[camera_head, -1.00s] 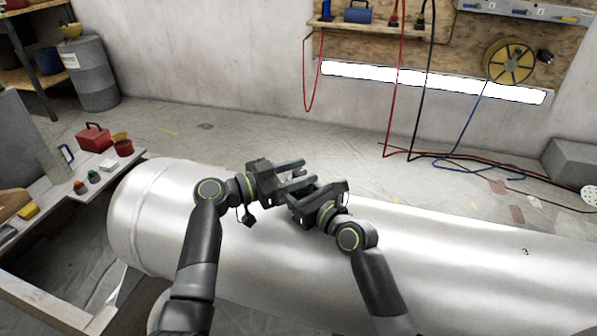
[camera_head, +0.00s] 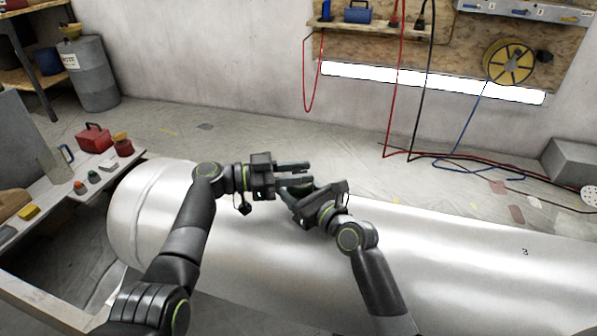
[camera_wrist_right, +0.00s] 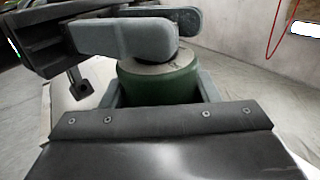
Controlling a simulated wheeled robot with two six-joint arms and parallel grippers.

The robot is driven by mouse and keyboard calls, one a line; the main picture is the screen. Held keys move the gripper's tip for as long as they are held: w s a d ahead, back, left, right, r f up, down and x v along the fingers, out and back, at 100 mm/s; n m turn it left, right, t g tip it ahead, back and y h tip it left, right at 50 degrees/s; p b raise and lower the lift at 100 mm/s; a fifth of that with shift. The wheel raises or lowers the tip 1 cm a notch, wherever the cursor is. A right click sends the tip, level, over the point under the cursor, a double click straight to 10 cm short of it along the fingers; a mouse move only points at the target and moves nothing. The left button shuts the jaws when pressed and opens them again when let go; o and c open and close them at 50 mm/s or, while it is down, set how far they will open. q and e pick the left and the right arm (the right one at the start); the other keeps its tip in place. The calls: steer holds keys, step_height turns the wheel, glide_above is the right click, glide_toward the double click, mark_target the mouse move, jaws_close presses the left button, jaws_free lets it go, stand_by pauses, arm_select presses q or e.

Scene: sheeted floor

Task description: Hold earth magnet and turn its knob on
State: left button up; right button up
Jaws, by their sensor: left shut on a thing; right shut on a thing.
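The earth magnet (camera_wrist_right: 150,86) is a dark green, round body with a grey top, standing on the large silver cylinder (camera_head: 455,245). In the head view it is mostly hidden between my two hands. My right gripper (camera_wrist_right: 160,92) is shut on its body, with one finger on each side. My left gripper (camera_head: 304,173) comes in level from the left, over the magnet's top. In the right wrist view its grey fingers (camera_wrist_right: 125,39) lie across the top and are shut on the knob. They hide the knob, so its turn position cannot be seen.
A side table (camera_head: 62,206) at the left holds a red box (camera_head: 94,138) and small items. A grey drum (camera_head: 93,76) stands at the back left. Hoses and cables hang from the wall board and lie on the sheeted floor. The cylinder's right part is bare.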

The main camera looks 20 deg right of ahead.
arm_select(q)
steer(key=shift+f+m+g, duration=0.1)
steer(key=shift+m+g, duration=0.5)
steer(key=shift+g, duration=0.4)
steer(key=o, duration=1)
steer(key=shift+a, duration=0.1)
steer(key=v, duration=1.2)
steer(key=shift+r, duration=0.2)
